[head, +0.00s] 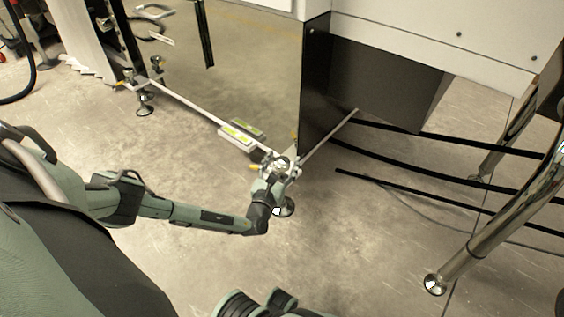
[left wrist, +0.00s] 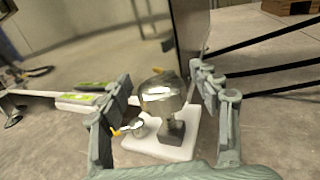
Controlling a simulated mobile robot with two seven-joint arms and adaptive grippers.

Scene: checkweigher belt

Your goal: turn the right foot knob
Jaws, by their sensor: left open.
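The right foot knob (left wrist: 160,94) is a shiny rounded metal knob at the corner of the machine's base, on a white plate (left wrist: 160,148) with a dark block. In the left wrist view it sits between the two fingers of my left gripper (left wrist: 157,90). The fingers stand apart on either side, with no clear contact. In the head view my left gripper (head: 277,172) is at this corner and partly hides the knob. A round metal foot (head: 284,207) shows on the floor below. My right gripper is not recognisable in either view.
Another foot (head: 144,108) with yellow-tipped fittings stands at the left corner. Green-and-white boxes (head: 240,132) lie by the base rail. A polished metal leg (head: 478,240) and black bars (head: 415,190) are to the right. The concrete floor in front is mostly clear.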

